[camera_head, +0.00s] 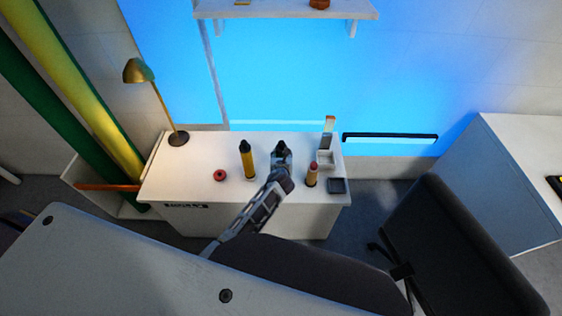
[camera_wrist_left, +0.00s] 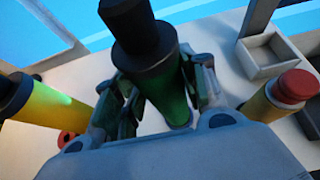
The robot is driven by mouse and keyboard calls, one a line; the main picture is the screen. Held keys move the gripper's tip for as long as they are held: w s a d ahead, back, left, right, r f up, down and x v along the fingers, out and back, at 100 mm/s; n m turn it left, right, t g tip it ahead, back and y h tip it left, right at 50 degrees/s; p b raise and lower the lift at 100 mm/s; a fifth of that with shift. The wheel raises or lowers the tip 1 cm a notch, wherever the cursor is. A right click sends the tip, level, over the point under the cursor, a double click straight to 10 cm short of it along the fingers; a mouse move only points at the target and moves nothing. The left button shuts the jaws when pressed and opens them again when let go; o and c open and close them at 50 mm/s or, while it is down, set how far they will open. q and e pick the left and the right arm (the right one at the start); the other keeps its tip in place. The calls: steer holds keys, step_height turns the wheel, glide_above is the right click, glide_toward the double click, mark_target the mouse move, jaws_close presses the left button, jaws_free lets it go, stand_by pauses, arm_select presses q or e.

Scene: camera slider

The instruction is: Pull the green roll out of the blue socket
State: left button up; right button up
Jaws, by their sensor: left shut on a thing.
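The green roll (camera_wrist_left: 168,88) with its black cap (camera_wrist_left: 130,30) stands large in the left wrist view, between the two fingers of my left gripper (camera_wrist_left: 166,92). The fingers are shut on it from both sides. In the head view my left gripper (camera_head: 280,170) is over the white table, and the black cap shows just beyond it; the green body is mostly hidden there. The roll's lower end is partly behind the gripper. My right gripper is not in view.
A yellow roll with a black cap (camera_head: 249,164) stands left of the gripper, and a tan roll with a red cap (camera_head: 311,178) close on its right. A red ring (camera_head: 220,175), a lamp (camera_head: 178,138), a white tray (camera_head: 325,160) and a dark tray (camera_head: 338,186) are also on the table (camera_head: 170,190).

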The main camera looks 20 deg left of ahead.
arm_select(q)
steer(key=shift+r, duration=0.1)
steer(key=shift+c, duration=0.5)
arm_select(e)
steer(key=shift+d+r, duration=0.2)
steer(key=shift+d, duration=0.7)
arm_select(q)
steer(key=shift+w+r, duration=0.1)
steer(key=shift+r+p, duration=0.1)
steer(key=shift+p, duration=0.25)
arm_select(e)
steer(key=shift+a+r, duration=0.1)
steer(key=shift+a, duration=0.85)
